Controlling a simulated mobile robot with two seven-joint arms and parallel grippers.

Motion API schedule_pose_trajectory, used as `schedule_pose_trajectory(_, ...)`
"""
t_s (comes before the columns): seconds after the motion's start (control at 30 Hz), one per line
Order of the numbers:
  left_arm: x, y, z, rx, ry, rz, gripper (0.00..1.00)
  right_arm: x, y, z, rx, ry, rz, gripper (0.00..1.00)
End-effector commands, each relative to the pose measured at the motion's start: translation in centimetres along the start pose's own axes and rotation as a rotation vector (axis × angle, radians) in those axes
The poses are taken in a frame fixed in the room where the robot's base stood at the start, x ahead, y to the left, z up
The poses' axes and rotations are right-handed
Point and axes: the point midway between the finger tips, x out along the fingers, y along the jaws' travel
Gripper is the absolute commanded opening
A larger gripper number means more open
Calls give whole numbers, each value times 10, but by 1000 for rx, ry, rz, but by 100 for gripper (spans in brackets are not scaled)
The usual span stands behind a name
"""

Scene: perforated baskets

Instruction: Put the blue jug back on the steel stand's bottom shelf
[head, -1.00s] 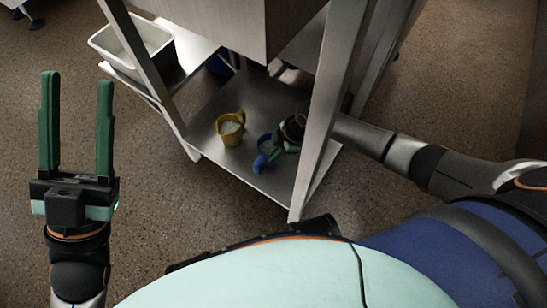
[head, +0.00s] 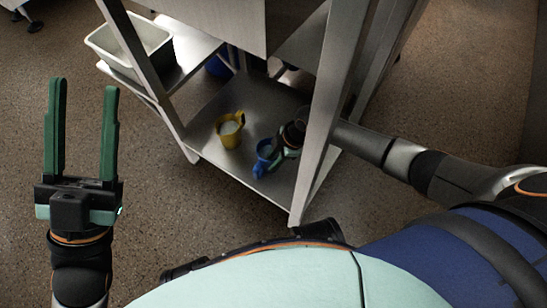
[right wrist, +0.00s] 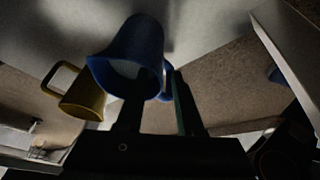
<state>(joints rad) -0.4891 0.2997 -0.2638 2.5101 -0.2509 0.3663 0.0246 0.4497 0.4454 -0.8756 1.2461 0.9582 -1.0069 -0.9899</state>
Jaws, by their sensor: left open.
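The blue jug (head: 265,150) is at the front of the steel stand's bottom shelf (head: 205,108). It looks upright there, but I cannot tell if its base rests fully on the shelf. My right gripper (head: 286,152) is at the jug's right side, partly hidden by the stand's front leg. In the right wrist view the jug (right wrist: 127,50) is large, with its handle (right wrist: 167,82) between my dark fingers; whether they press on it is unclear. My left gripper (head: 83,130) is open and empty, left of the stand.
A yellow jug (head: 229,130) with pale contents stands behind and left of the blue jug. The stand's front leg (head: 318,125) is close beside my right forearm. A white bin (head: 135,45) sits on a side shelf at upper left. Open floor lies left.

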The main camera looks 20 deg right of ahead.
Motion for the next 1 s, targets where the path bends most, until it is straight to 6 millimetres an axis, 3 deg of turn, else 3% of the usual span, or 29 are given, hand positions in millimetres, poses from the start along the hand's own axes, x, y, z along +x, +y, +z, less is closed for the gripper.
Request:
schedule_pose_trajectory(0.17, 4, -2, -4, 0, 0, 2, 50, -10, 0, -1, 0, -1, 1, 36)
schedule_pose_trajectory(0.5, 28, -21, -35, -25, 23, -12, 50, -81, 0, -2, 0, -1, 1, 36)
schedule_pose_trajectory(0.7, 36, -27, -45, -35, 33, -14, 50, -111, 0, -1, 0, 0, 1, 36)
schedule_pose_trajectory(1.0, 38, -29, -48, -39, 37, -17, 50, -121, 0, 0, 0, 0, 0, 36)
